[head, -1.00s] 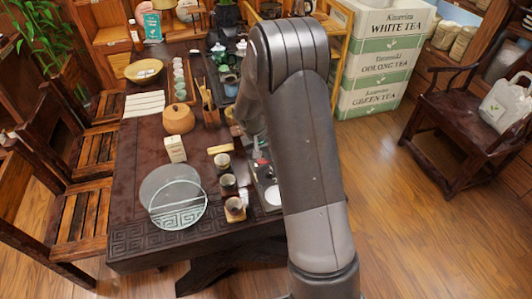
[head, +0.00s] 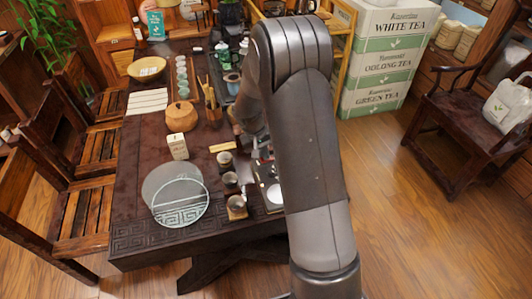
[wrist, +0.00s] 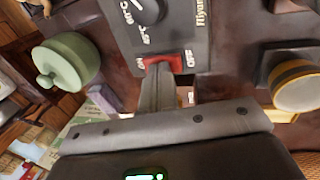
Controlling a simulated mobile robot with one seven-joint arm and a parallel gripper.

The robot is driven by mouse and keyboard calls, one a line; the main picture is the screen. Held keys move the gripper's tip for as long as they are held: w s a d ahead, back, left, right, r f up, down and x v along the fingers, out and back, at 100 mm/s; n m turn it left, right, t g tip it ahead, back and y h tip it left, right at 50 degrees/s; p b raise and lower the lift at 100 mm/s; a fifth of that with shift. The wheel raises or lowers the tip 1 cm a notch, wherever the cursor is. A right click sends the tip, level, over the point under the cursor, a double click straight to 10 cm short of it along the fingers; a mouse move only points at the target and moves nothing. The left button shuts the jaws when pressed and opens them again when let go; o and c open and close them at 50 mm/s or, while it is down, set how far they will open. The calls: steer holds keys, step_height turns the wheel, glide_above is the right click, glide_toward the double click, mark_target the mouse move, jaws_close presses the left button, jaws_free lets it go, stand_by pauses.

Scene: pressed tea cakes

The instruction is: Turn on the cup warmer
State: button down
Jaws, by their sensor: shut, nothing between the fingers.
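The cup warmer is a dark device with a round black dial (wrist: 148,10) and a red rocker switch (wrist: 165,62) between ON and OFF lettering in the wrist view. In the head view its light plate (head: 274,194) shows beside my arm, which hides part of the warmer. My gripper (wrist: 159,68) is shut and empty. Its fingertips overlap the near edge of the red switch, toward the ON side. I cannot tell whether they touch it or press it. The switch's setting is not clear.
A row of cups (head: 230,180) stands just left of the warmer. In the wrist view a striped cup (wrist: 297,92) is at right and a green lidded pot (wrist: 72,60) at left. A glass disc (head: 178,205) stands near the table's front edge.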

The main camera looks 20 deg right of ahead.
steer(key=shift+r, duration=0.1)
steer(key=d+v, duration=0.1)
steer(key=v, duration=1.2)
steer(key=shift+d+r, duration=0.3)
steer(key=shift+r, duration=0.25)
steer(key=shift+s+r, duration=0.1)
steer(key=s+a+r+t+y, duration=0.1)
steer(key=s+r+t, duration=0.1)
steer(key=s+r, duration=0.65)
steer(key=s+r+t+y, duration=0.15)
steer(key=s+r, duration=0.45)
steer(key=s, duration=0.6)
steer(key=s+a+t, duration=0.1)
steer(key=s+t, duration=0.1)
steer(key=s, duration=0.7)
steer(key=shift+a, duration=0.2)
steer(key=c, duration=2.1)
jaws_free()
steer(key=shift+r+y, duration=0.1)
steer(key=shift+y, duration=0.15)
steer(key=shift+c, duration=0.2)
